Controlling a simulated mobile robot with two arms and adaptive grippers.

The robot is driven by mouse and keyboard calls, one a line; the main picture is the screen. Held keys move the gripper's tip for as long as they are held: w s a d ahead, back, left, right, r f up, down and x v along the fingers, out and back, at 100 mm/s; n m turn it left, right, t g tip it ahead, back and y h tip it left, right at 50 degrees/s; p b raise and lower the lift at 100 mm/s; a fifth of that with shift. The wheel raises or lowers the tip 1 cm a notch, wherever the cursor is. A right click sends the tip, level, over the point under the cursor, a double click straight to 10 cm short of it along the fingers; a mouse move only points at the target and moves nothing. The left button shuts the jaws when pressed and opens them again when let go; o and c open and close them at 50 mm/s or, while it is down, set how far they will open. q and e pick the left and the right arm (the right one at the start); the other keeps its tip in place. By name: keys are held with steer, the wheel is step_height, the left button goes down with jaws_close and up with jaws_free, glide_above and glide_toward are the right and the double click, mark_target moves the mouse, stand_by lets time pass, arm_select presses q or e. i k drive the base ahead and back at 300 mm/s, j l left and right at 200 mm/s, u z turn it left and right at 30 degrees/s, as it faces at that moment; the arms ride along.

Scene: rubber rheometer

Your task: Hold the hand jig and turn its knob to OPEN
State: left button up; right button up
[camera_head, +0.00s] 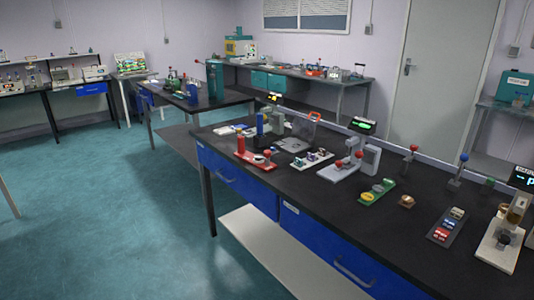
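I cannot tell for certain which item is the hand jig, and no OPEN marking is legible. A red-based fixture (262,161) with an upright red post and a small dark knob-like part sits near the front edge of the long black-topped bench (310,195). A green-based fixture (372,196) with a yellow round part lies farther right on the same bench. Neither of my grippers shows in the head view, and nothing is seen being held.
A grey press-like device (350,160) with a red ball stands between them. A white-based instrument (502,247) is at the right. Open teal floor (130,220) lies left of the bench.

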mark_target(267, 155)
steer(key=i+j+z, duration=0.1)
steer(key=z, duration=0.65)
steer(key=i+j+z, duration=0.25)
steer(key=j, duration=0.35)
steer(key=i+j+z, duration=0.25)
steer(key=i+j, duration=0.15)
steer(key=j, duration=0.3)
steer(key=i+j+z, duration=0.15)
steer(key=j, duration=0.2)
steer(key=j+z, duration=0.15)
steer(key=j, duration=0.25)
steer(key=i, duration=0.05)
